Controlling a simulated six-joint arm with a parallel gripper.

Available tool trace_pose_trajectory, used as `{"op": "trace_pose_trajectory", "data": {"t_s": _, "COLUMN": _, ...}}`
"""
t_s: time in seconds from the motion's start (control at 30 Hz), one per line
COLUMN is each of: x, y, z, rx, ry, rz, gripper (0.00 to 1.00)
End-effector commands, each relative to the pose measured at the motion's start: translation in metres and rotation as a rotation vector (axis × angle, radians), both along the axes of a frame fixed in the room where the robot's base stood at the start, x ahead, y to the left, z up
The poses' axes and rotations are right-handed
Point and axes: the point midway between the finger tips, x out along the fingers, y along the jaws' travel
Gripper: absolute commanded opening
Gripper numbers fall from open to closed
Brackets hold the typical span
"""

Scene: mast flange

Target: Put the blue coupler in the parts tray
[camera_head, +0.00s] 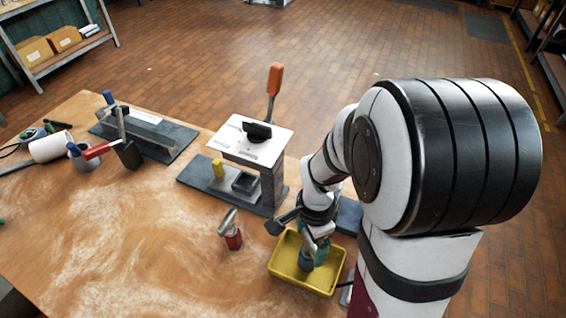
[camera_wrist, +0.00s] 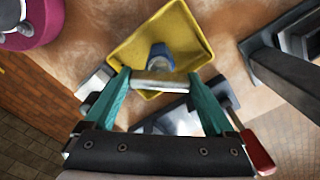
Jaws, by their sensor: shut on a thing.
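The parts tray is a yellow, shallow bin (camera_head: 278,268) on the wooden bench in the head view. It also shows below my gripper in the wrist view (camera_wrist: 185,22). My gripper (camera_wrist: 160,78) has teal fingers and is shut on the blue coupler (camera_wrist: 160,56), which shows a blue body and a pale silvery part between the fingertips. In the head view my gripper (camera_head: 313,257) points down over the tray, and the blue coupler (camera_head: 321,250) shows beside a finger within the tray's outline. I cannot tell whether the coupler touches the tray floor.
A small red item with a grey top (camera_head: 233,238) stands left of the tray. A press-like fixture with a white plate (camera_head: 262,140) and an orange handle (camera_head: 274,78) stands behind. The bench's front left is clear.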

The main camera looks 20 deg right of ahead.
Motion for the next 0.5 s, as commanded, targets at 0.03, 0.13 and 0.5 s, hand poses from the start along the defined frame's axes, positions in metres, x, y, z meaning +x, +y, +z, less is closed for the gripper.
{"op": "trace_pose_trajectory", "data": {"t_s": 0.03, "x": 0.0003, "y": -0.0002, "z": 0.0003, "rx": 0.000, "ry": -0.001, "rz": 0.000, "gripper": 0.03}}
{"op": "trace_pose_trajectory", "data": {"t_s": 0.13, "x": 0.0003, "y": -0.0003, "z": 0.0006, "rx": 0.000, "ry": -0.001, "rz": 0.000, "gripper": 0.03}}
{"op": "trace_pose_trajectory", "data": {"t_s": 0.5, "x": 0.0001, "y": -0.0003, "z": -0.0024, "rx": 0.000, "ry": -0.001, "rz": 0.000, "gripper": 1.00}}
